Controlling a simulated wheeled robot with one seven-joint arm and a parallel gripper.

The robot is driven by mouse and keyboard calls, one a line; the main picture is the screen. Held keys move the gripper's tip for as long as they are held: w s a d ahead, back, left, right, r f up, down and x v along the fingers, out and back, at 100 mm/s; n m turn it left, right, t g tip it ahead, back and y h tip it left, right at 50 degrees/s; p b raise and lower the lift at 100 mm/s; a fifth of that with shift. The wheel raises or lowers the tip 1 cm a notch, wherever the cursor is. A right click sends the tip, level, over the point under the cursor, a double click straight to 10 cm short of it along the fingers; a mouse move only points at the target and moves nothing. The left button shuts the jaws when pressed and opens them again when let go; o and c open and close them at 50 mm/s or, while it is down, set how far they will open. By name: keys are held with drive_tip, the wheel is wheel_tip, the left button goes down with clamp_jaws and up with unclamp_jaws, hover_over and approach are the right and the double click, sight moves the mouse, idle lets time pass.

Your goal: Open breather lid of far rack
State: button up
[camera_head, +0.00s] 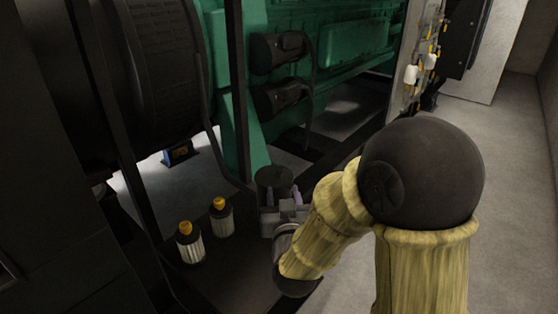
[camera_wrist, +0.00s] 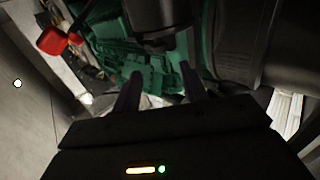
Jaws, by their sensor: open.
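My gripper (camera_head: 283,194) is low beside the green engine, its two fingers pointing away from the arm. In the wrist view my gripper (camera_wrist: 160,76) has its fingers apart with nothing between them. A dark round canister (camera_head: 273,177) stands just beyond the fingers. A dark cylinder (camera_wrist: 152,18) hangs into the top of the wrist view, ahead of the fingers and apart from them; I cannot tell if it is the same part. No breather lid can be made out for certain, and part of the area is hidden by my gripper and arm.
The green engine (camera_head: 345,35) is behind. A panel with yellow and white fittings (camera_head: 424,62) stands at upper right. A red part (camera_wrist: 58,40) shows in the wrist view. Bare floor lies right.

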sight(279, 172)
drive_tip(key=shift+w+a+r+p, duration=0.15)
drive_tip(key=shift+w+p, duration=0.85)
drive_tip(key=shift+p, duration=1.9)
drive_tip(key=w, duration=0.5)
drive_tip(key=w+a+p, duration=0.1)
drive_tip(key=w, duration=0.2)
drive_tip(key=shift+w+f, duration=0.2)
drive_tip(key=shift+w, duration=0.15)
clamp_jaws()
